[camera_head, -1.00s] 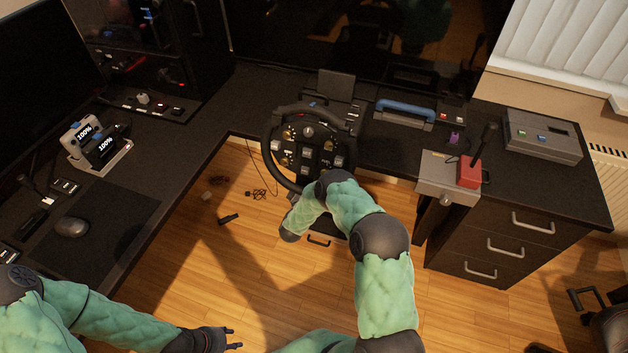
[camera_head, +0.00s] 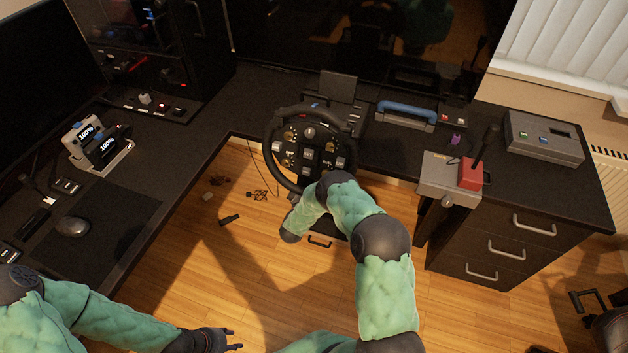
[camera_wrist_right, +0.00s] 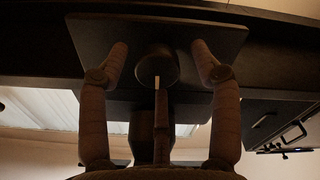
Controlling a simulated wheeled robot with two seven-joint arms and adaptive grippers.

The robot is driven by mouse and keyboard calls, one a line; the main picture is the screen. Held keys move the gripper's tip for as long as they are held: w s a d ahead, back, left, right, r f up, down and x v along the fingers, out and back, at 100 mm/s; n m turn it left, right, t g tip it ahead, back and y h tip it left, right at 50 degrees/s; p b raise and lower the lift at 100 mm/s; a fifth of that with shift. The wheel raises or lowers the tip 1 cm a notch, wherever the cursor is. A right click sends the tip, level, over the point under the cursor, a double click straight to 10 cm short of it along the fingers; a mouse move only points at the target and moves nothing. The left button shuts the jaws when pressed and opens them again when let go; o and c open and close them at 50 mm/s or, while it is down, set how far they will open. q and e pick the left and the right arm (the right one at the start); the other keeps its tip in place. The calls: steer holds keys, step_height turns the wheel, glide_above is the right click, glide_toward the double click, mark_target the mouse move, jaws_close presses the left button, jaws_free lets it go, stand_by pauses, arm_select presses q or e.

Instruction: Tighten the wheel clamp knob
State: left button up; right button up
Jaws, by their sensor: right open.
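The racing wheel (camera_head: 310,148) is black with several buttons and stands at the desk's inner edge in the head view. The round dark clamp knob (camera_wrist_right: 157,66) shows from below in the right wrist view, under a flat dark plate (camera_wrist_right: 88,38). My right gripper (camera_wrist_right: 160,50) is open, with one finger to each side of the knob and visible gaps between them. In the head view my right arm reaches to the wheel's lower edge and its gripper is hidden. My left gripper (camera_head: 234,339) is open and empty at the bottom, above the floor.
The black desk (camera_head: 185,125) wraps around the open floor. A blue-handled case (camera_head: 405,109) stands behind. A mouse (camera_head: 72,226) lies at left.

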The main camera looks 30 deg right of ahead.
steer(key=v, duration=1.2)
steer(key=shift+w, duration=0.15)
steer(key=s+a+f+g+y+p, duration=0.2)
steer(key=s+a+f+g+y, duration=0.15)
steer(key=a+f+y, duration=0.6)
steer(key=s+a+r+g+y, duration=0.2)
steer(key=s+a+g+y, duration=0.2)
steer(key=s, duration=0.7)
steer(key=s+a+r+g+y, duration=0.2)
steer(key=s+a+g+y, duration=0.2)
steer(key=s, duration=0.8)
steer(key=shift+s+a+r+p, duration=0.15)
steer(key=shift+a+r+p, duration=0.25)
steer(key=shift+a, duration=0.55)
